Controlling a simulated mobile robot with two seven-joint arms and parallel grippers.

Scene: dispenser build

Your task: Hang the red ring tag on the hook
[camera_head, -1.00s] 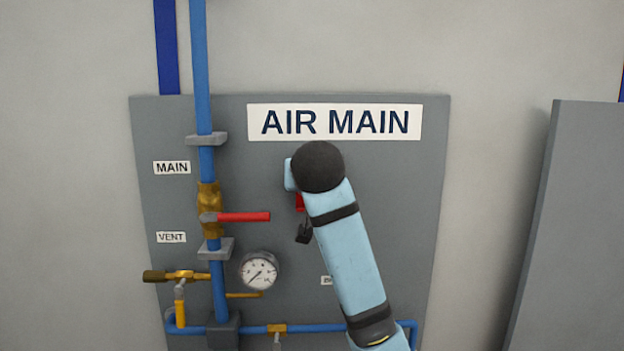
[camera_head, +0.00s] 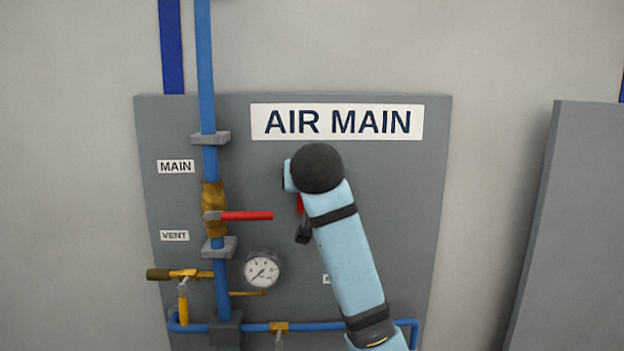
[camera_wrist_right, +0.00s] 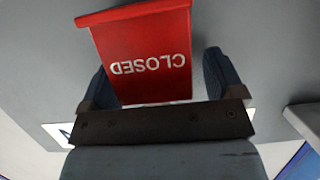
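The red ring tag (camera_wrist_right: 145,60) fills the upper middle of the right wrist view, its word CLOSED upside down there. The contact itself and the ring are hidden behind the tag and the dark palm bar. In the head view a small strip of the red tag (camera_head: 300,204) shows beside my right arm, in front of the grey panel. The arm hides most of the hand there. I cannot make out the hook. My left gripper is not in view.
The grey panel (camera_head: 400,200) carries the AIR MAIN sign (camera_head: 337,122), a blue pipe (camera_head: 207,90), a red valve handle (camera_head: 246,216) and a pressure gauge (camera_head: 262,269) left of my arm. The panel right of my arm is clear. Another grey panel (camera_head: 570,220) stands far right.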

